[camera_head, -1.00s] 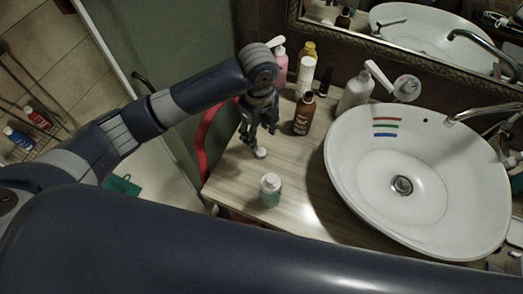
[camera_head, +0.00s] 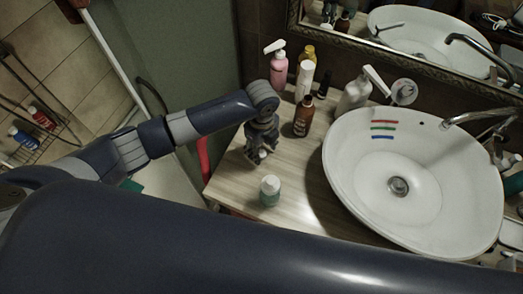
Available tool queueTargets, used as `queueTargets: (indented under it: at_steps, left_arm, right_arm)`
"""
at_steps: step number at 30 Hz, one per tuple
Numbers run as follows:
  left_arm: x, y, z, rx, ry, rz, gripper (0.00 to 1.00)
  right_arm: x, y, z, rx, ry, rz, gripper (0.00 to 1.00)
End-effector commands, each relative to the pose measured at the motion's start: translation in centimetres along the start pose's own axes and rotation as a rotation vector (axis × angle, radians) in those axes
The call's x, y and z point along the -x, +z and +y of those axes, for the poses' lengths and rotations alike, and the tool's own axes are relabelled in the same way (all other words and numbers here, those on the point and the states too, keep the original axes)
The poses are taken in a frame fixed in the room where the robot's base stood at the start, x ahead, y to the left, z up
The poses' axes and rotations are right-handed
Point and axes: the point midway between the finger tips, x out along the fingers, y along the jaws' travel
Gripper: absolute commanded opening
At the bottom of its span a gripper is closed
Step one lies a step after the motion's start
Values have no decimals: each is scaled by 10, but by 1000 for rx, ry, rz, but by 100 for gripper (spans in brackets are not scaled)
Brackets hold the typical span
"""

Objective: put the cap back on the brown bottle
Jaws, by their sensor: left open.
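The brown bottle (camera_head: 303,118) stands upright on the wooden counter, left of the basin, its narrow neck showing no cap. A small white piece, which looks like the cap (camera_head: 263,154), lies on the counter in front of it. My left gripper (camera_head: 258,158) points down with its fingers open close around this piece, partly hiding it. I cannot tell whether the fingers touch it. My right gripper is not in view.
A small green bottle with a white lid (camera_head: 270,190) stands just in front of the gripper. Behind are a pink pump bottle (camera_head: 278,70), a white tube (camera_head: 304,80) and a white pump bottle (camera_head: 354,95). The white basin (camera_head: 345,190) fills the right.

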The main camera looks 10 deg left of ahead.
Motion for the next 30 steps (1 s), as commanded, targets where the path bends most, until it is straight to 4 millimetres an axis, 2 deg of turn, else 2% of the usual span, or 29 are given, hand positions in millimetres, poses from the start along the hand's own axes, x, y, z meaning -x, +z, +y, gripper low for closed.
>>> queueTargets:
  at_steps: [3, 6, 15, 23, 30]
  left_arm:
    - [-13, 0, 1, 0, 2, 0, 50]
    - [-17, 0, 1, 0, 1, -1, 50]
    - [-18, 0, 1, -1, 1, -1, 50]
    - [-18, 0, 1, 0, 1, -1, 20]
    - [-18, 0, 1, 0, 1, -1, 16]
  right_arm:
    - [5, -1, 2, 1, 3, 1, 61]
    - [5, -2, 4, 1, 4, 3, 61]
    - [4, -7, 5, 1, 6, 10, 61]
    - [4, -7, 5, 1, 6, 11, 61]
    - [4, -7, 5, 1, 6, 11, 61]
